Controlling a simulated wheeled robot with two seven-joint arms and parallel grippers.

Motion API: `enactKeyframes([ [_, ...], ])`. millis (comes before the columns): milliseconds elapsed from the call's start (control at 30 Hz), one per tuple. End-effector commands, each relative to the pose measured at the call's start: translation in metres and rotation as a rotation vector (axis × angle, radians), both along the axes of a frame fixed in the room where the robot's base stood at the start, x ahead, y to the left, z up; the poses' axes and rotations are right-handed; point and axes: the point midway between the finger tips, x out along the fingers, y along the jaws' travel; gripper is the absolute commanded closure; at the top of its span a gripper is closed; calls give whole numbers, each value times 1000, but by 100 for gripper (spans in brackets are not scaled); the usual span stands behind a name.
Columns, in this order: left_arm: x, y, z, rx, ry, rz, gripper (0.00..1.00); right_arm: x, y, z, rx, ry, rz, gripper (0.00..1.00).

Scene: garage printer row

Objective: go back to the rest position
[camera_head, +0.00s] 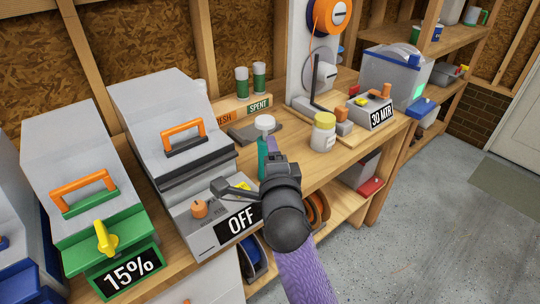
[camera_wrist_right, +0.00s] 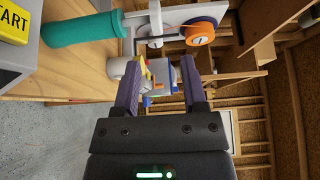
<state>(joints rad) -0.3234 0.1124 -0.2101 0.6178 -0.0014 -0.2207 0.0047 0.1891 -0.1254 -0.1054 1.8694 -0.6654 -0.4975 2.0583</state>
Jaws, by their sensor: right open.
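My right gripper (camera_head: 272,148) is over the front of the workbench, its arm in a purple sleeve coming up from the bottom. In the right wrist view my right gripper (camera_wrist_right: 163,78) has its two purple fingers apart, with nothing held between them. A teal bottle with a white cap (camera_head: 264,125) stands on the bench just beyond it, partly hidden by the gripper. The teal bottle (camera_wrist_right: 85,28) also lies across the upper left of the wrist view, outside the fingers. My left gripper is in neither view.
A green-fronted machine marked 15% (camera_head: 130,273) is farther left. A yellow-lidded jar (camera_head: 323,133) and a 30 MTR box (camera_head: 372,112) stand right. Open floor (camera_head: 450,220) lies right.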

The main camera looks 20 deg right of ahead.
Motion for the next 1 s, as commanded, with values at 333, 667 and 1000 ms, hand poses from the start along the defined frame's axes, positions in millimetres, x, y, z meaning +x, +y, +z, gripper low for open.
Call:
enactKeyframes([
  [333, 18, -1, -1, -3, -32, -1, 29, 0, 0, 0, 1, 0, 1, 45],
  [667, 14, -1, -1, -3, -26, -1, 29, -76, -24, -92, -470, 526, 70, 45],
  [1000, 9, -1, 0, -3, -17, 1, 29, -224, -16, -168, -1141, 1064, 787, 45],
])
